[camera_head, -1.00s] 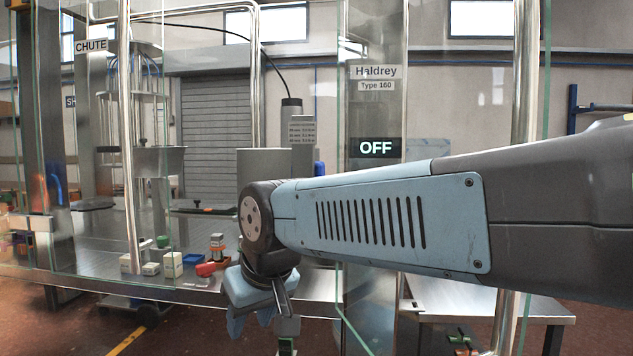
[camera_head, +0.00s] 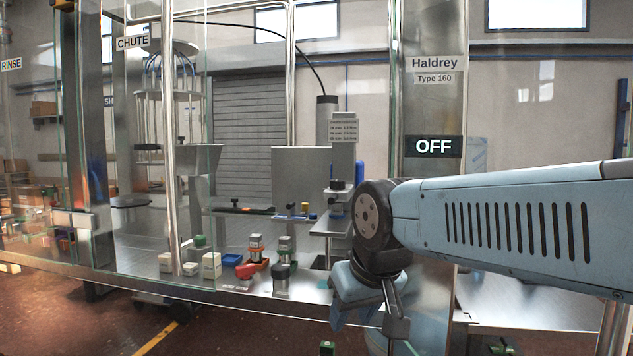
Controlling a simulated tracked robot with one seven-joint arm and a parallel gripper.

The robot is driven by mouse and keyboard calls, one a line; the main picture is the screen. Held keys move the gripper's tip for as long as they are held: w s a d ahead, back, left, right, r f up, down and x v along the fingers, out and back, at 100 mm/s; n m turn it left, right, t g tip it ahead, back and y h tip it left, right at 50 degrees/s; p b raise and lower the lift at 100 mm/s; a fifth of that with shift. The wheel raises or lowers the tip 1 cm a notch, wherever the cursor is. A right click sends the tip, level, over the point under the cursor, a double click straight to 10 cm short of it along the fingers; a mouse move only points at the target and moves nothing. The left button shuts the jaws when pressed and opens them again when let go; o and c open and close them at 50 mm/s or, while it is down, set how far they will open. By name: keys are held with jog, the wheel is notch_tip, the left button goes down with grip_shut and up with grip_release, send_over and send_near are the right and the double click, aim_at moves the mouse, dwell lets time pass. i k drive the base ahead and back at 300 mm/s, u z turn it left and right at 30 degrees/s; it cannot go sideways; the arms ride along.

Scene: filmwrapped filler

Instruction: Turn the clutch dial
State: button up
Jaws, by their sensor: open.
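My gripper (camera_head: 366,322) hangs at the end of my arm, pointing down in front of the machine's lower front edge. It is open, and I see nothing held in it. The clutch dial carries no readable label here. A dark round knob (camera_head: 337,185) shows on the grey column unit (camera_head: 343,158), below a small printed chart (camera_head: 343,130). I cannot tell whether this knob is the dial. My gripper is below and slightly right of it in the picture, apart from it. My wrist covers part of the area just right of the column.
Glass panels and steel posts (camera_head: 171,130) front the machine at left. Small white blocks (camera_head: 211,265), a red knob-like part (camera_head: 245,271) and a dark cylinder (camera_head: 281,279) stand on the steel deck (camera_head: 140,262).

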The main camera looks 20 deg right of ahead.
aim_at(335, 184)
jog(key=z, duration=0.35)
jog(key=i, duration=1)
jog(key=u, duration=0.35)
